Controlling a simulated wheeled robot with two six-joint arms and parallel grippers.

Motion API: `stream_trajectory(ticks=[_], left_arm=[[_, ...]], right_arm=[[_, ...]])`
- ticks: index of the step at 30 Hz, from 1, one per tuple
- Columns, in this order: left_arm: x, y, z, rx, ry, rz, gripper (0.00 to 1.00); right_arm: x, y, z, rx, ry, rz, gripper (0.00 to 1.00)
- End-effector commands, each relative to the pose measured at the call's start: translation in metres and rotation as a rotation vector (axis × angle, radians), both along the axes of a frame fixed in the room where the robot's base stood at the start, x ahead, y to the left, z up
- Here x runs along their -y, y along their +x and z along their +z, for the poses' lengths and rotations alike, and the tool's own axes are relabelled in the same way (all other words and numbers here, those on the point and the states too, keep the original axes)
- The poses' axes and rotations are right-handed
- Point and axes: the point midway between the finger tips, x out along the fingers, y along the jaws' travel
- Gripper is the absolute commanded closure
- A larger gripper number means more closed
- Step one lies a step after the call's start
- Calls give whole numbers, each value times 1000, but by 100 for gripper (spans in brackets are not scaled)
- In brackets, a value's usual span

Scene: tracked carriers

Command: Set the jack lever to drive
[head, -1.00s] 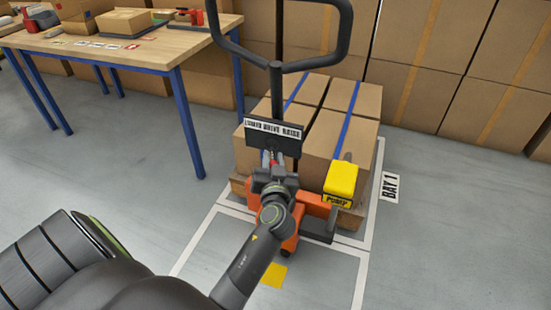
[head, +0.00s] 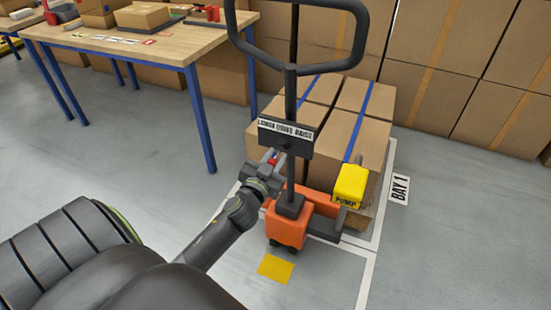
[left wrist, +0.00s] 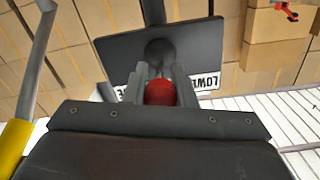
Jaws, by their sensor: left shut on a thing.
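The pallet jack (head: 285,222) has an orange base and a tall black handle. A dark plate (head: 300,143) on the handle reads LOWER, DRIVE, RAISE. My left gripper (head: 271,160) is at the plate's lower left and is shut on the jack lever's red knob (head: 273,157). In the left wrist view the red knob (left wrist: 160,92) sits between the fingers (left wrist: 159,88), below the round pivot on the plate (left wrist: 190,50). The fingers cover part of the label there, so the word the lever points at cannot be read surely. My right gripper is out of view.
A yellow PUMP pedal (head: 349,186) is at the jack's right. Cartons (head: 350,135) on a pallet stand behind it, inside white floor lines marked BAY 1 (head: 399,189). A wooden table (head: 130,40) is at the left. The floor at left is clear.

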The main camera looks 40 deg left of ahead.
Motion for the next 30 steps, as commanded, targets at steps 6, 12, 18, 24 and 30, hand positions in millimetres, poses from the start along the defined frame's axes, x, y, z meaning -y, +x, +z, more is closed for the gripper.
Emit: stream_trajectory(ticks=[6,12,18,24,30], left_arm=[[0,1,1,2,2,0,100],[0,0,1,1,1,1,55],[0,0,0,1,1,1,55],[2,-9,-1,-1,0,1,55],[10,-44,-2,-2,-2,2,55]], right_arm=[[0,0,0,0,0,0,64],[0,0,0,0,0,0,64],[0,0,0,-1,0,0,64],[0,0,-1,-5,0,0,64],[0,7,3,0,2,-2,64]])
